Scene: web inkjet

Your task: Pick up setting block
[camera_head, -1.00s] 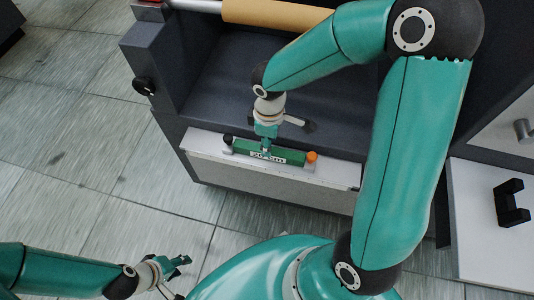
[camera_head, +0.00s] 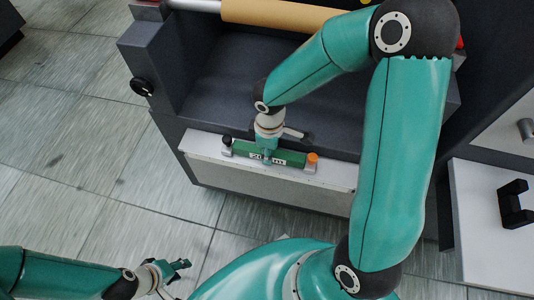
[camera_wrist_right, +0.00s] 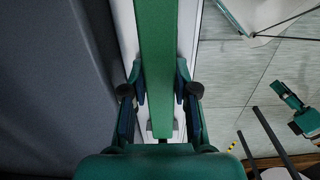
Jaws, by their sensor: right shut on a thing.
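The setting block is a long green bar (camera_head: 289,157) with a white label, lying along the light ledge at the front of the machine. It also shows in the right wrist view (camera_wrist_right: 158,60), running lengthwise between the fingers. My right gripper (camera_head: 267,155) reaches down onto the block near its middle. In the right wrist view the right gripper (camera_wrist_right: 160,92) is shut on the block, one finger on each side. The block appears to be at the ledge, and I cannot tell whether it is lifted. My left gripper (camera_head: 182,265) is low at the bottom left, empty, its fingers small in view.
The block lies between a dark knob (camera_head: 227,142) and an orange knob (camera_head: 312,158) on the ledge (camera_head: 200,148). A tan roller (camera_head: 285,14) runs above. A white surface with a black bracket (camera_head: 515,204) is at the right. Tiled floor is open at left.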

